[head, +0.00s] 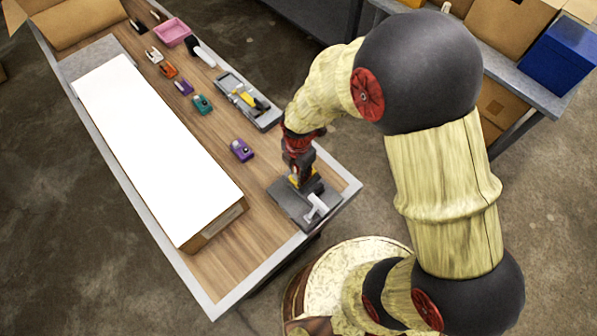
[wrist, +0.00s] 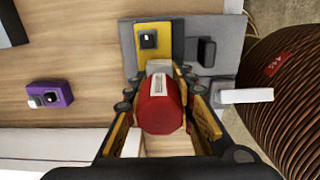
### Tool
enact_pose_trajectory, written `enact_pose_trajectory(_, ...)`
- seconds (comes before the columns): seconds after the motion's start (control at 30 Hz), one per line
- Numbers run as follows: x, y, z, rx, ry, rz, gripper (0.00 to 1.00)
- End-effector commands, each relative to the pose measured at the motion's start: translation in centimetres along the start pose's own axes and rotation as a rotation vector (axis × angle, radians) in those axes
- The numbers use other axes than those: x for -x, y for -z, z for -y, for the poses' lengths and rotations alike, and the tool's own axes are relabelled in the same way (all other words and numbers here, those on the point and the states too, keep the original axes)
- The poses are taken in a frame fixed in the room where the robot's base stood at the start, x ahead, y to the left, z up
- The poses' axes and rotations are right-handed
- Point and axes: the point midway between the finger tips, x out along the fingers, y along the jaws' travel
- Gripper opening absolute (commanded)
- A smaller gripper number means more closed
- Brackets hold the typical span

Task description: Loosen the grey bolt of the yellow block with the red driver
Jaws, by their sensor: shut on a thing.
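My gripper (wrist: 160,105) is shut on the red driver (wrist: 162,108), with a finger on each side of its red body. The yellow block (wrist: 165,30) stands on a grey base plate (wrist: 200,72) just beyond the driver in the wrist view. A dark fitting with a pale top (wrist: 148,38) shows on the block; I cannot tell whether it is the grey bolt. The driver's tip is hidden, so contact with a bolt cannot be told. In the head view, my gripper (head: 298,158) is above the base plate (head: 290,205), largely covering the yellow block (head: 295,181).
A white lever (wrist: 245,96) and a dark post (wrist: 207,50) stand beside the block. A purple block (head: 241,150) is nearby on the bench. A grey tray (head: 268,118), several small coloured blocks, a pink bin (head: 172,32) and a long white panel (head: 150,145) occupy the bench.

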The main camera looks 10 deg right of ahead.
Motion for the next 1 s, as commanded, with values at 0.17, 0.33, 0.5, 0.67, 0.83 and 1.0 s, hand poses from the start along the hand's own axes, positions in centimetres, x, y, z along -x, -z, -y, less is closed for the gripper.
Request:
enact_pose_trajectory(0.17, 1.0, 0.0, 0.0, 0.0, -0.001, 0.0, 0.0)
enact_pose_trajectory(0.33, 1.8, 0.0, 0.0, 0.0, -0.001, 0.0, 0.0)
enact_pose_trajectory(0.5, 2.6, 0.0, 0.0, 0.0, -0.001, 0.0, 0.0)
enact_pose_trajectory(0.67, 3.3, 0.0, 0.0, 0.0, 0.0, 0.0, 0.0)
enact_pose_trajectory(0.83, 4.1, 0.0, 0.0, 0.0, 0.0, 0.0, 0.0)
enact_pose_trajectory(1.0, 4.6, 0.0, 0.0, 0.0, 0.0, 0.0, 0.0)
